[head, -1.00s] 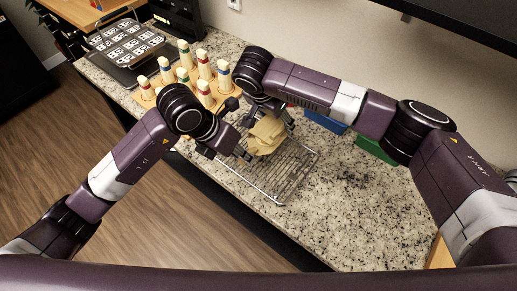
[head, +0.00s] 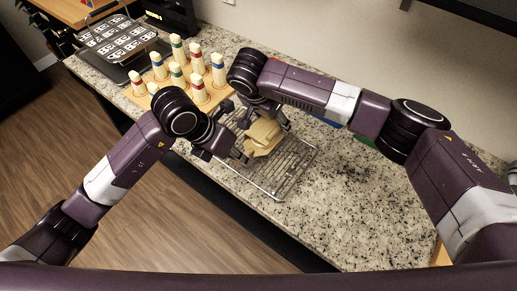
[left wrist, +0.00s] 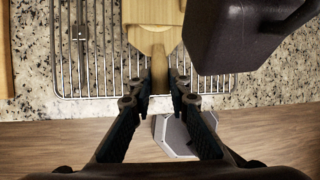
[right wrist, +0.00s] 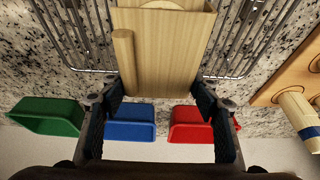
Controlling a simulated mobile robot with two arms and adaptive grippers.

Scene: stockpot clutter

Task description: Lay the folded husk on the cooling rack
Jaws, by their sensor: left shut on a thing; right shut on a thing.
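The folded husk (head: 262,137) is a pale tan, flat-sided packet over the wire cooling rack (head: 277,187). My left gripper (head: 243,156) is shut on its near end; in the left wrist view the husk's tapered tip (left wrist: 158,72) lies between the fingers. My right gripper (head: 284,117) is shut on the far end; in the right wrist view the husk (right wrist: 185,48) shows a rolled edge between the fingers. The rack's wires (left wrist: 95,50) show beside and behind it. I cannot tell whether the husk touches the wires.
A wooden board with several coloured-band pegs (head: 198,88) stands left of the rack. Behind it is a dark tray (head: 122,40). Green (right wrist: 48,115), blue (right wrist: 130,120) and red (right wrist: 190,122) bins lie beyond the rack. Speckled counter (head: 350,210) is clear at right.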

